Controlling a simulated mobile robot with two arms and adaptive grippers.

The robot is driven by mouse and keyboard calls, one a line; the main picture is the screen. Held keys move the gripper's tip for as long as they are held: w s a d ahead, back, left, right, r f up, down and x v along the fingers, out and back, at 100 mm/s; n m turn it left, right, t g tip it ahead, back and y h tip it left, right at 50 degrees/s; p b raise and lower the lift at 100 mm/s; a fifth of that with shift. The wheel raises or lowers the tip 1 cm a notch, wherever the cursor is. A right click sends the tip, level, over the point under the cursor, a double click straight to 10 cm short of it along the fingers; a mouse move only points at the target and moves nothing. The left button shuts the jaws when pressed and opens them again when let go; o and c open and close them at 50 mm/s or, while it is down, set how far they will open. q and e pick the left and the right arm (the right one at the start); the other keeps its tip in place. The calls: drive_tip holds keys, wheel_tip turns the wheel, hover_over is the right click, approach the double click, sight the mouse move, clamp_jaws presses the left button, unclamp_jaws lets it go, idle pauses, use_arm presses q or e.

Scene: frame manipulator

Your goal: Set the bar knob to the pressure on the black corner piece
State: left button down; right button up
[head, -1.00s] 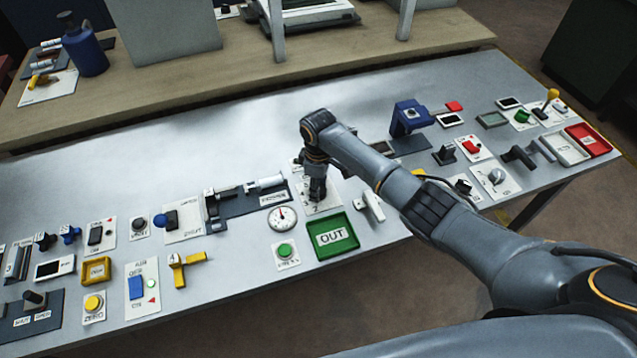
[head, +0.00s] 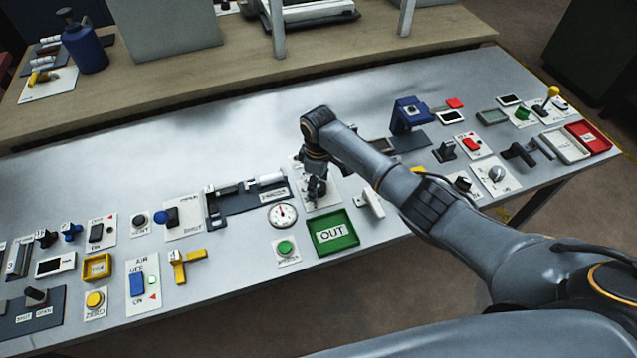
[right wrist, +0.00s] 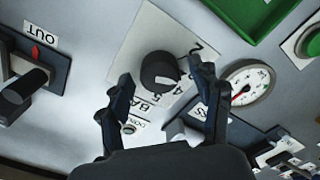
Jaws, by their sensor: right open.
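The bar knob (right wrist: 160,71) is a round black knob on a white plate (right wrist: 138,40) marked BAR, with numbers around it. In the head view this plate (head: 328,199) is partly hidden by my right gripper (head: 316,188). In the right wrist view my right gripper (right wrist: 163,76) is open, its fingers on either side of the knob; I cannot tell whether they touch it. A black angled piece (head: 518,155) lies at the right of the table and looks like the corner piece; no writing on it is readable. My left gripper is not in view.
A round gauge (head: 283,215) lies left of the knob plate.

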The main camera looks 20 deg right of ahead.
sight(319, 186)
wheel_tip(319, 186, up, 12)
idle(0.5)
idle(0.3)
